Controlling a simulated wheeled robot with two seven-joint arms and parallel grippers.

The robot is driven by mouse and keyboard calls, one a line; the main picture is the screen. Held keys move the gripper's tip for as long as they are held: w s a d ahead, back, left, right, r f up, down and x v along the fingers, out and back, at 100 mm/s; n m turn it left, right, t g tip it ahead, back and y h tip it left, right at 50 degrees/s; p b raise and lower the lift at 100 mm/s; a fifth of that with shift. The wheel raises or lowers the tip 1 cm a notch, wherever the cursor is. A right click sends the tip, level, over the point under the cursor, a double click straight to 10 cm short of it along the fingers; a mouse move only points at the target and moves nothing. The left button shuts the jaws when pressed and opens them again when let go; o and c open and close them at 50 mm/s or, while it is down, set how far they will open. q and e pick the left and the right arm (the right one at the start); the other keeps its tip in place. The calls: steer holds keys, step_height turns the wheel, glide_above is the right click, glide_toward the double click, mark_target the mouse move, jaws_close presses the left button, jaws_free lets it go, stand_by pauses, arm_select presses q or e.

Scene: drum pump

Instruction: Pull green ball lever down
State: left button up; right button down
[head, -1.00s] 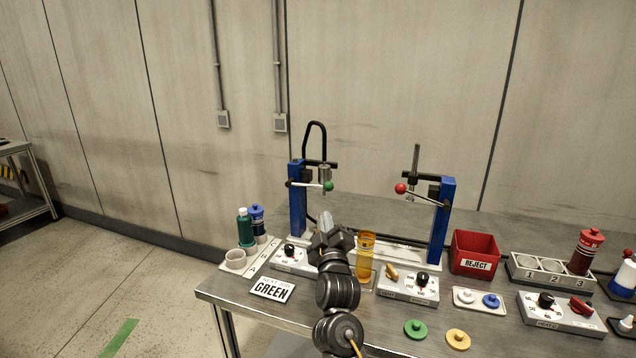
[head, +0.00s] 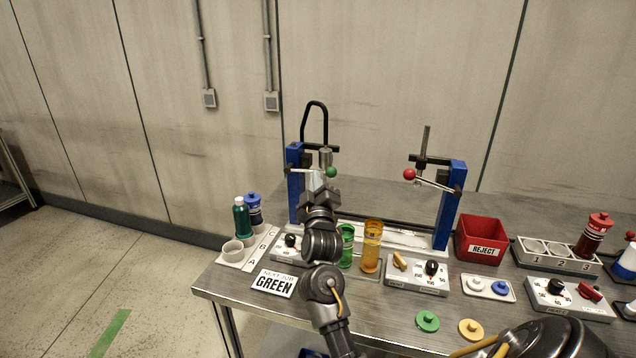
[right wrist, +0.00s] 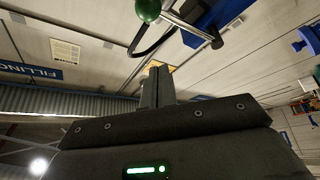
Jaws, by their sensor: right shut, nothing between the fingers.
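The green ball (head: 331,172) is on the end of a thin metal lever (head: 302,170) on the left blue post (head: 294,190). The lever lies about level. In the right wrist view the green ball (right wrist: 148,10) is at the top edge, beyond the fingertips, with its rod running to the blue post. My right gripper (head: 315,180) is just below the lever, close to the ball. Its fingers (right wrist: 157,84) are shut and empty. I cannot tell whether they touch the lever. My left gripper is not in view.
A second blue post (head: 450,205) carries a red ball lever (head: 409,174). A green cylinder (head: 345,246) and an orange one (head: 371,246) stand right of my arm. A control box (head: 417,277), red REJECT bin (head: 482,239) and GREEN sign (head: 274,283) are nearby.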

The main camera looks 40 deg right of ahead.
mark_target(324, 171)
steer(key=p+x, duration=0.2)
steer(key=x, duration=0.5)
steer(key=s+d+f, duration=0.2)
steer(key=shift+d+f+p, duration=0.1)
steer(key=shift+f+p, duration=0.25)
steer(key=shift+p, duration=0.05)
steer(key=shift+w, duration=0.1)
steer(key=shift+f, duration=0.85)
